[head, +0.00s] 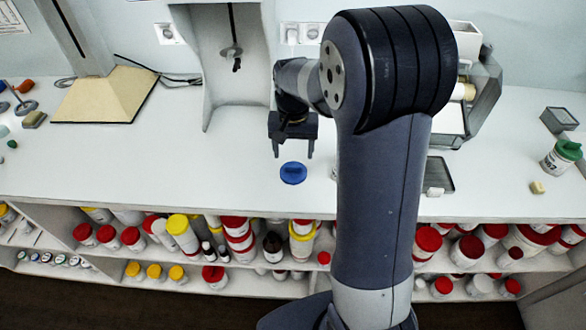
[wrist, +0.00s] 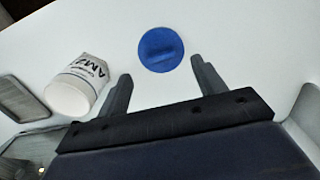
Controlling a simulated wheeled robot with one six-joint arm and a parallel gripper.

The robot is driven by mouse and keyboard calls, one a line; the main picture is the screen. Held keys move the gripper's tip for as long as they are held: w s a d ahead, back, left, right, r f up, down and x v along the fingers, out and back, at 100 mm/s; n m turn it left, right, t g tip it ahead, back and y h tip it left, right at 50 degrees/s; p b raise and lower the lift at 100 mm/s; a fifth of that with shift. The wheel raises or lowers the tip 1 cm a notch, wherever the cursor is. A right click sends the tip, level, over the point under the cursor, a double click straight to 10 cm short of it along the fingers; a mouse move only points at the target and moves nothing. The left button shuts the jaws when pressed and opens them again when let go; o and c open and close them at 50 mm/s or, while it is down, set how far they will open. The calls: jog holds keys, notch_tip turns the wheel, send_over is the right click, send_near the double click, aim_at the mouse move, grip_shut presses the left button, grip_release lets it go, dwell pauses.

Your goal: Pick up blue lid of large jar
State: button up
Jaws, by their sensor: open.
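The blue lid (head: 293,173) is a round disc with a raised bar across its top. It lies flat on the white counter, near the front edge. My gripper (head: 293,153) is open and empty above the counter, just behind the lid in the head view. In the wrist view the blue lid (wrist: 160,49) is beyond the fingertips, roughly between the lines of the two fingers of my gripper (wrist: 160,68), apart from both. A white jar (wrist: 77,86) with printed lettering and no lid lies or stands left of the fingers in the wrist view; my arm mostly hides it in the head view.
A white jar with a green lid (head: 562,157) stands at the right, with a small yellowish block (head: 537,187) near it. A grey tray (head: 438,175) lies right of my arm. Shelves of red- and yellow-lidded jars (head: 180,229) run below the counter (head: 180,165). The counter left of the lid is clear.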

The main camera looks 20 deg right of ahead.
aim_at(293, 166)
jog(key=shift+w+f+p, duration=0.2)
jog(key=shift+f+p, duration=0.5)
jog(key=shift+f, duration=2.3)
jog(key=c, duration=1.1)
